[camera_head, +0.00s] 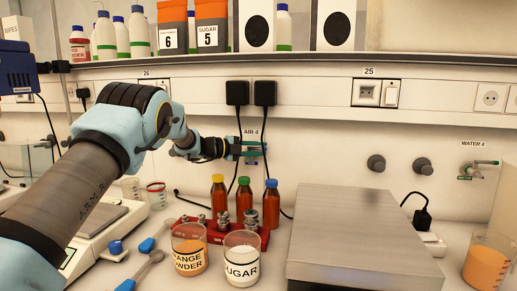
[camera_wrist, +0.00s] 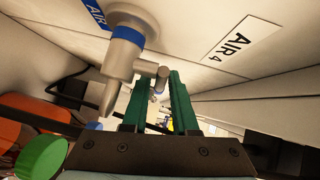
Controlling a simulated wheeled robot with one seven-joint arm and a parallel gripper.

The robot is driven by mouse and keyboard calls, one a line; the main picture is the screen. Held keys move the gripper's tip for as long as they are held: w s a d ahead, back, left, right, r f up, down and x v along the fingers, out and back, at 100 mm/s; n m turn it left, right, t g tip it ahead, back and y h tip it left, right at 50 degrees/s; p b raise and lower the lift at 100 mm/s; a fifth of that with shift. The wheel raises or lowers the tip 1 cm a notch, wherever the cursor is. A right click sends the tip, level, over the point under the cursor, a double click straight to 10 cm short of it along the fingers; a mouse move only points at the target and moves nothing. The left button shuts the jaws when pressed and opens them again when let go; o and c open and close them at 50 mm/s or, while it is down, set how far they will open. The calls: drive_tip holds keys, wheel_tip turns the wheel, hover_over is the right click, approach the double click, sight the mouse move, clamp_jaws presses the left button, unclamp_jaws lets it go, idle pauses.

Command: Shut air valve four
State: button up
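Air valve four is a grey metal tap with a blue ring (camera_wrist: 127,50) on the wall, beside a label reading AIR 4 (camera_wrist: 236,42). The AIR 4 label also shows in the head view (camera_head: 250,131). My gripper (camera_wrist: 161,82) has two green fingers, one on each side of the end of the tap's small metal handle (camera_wrist: 160,76). The fingers stand apart with the handle end between their tips. Whether they press on it I cannot tell. In the head view my gripper (camera_head: 262,148) is at the wall and covers most of the valve.
Two black plugs with hanging cables (camera_head: 265,93) are just above. A WATER 4 tap (camera_head: 478,165) is at the right. A grey metal box (camera_head: 360,225) fills the bench middle.

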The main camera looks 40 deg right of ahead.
clamp_jaws()
idle(1.4)
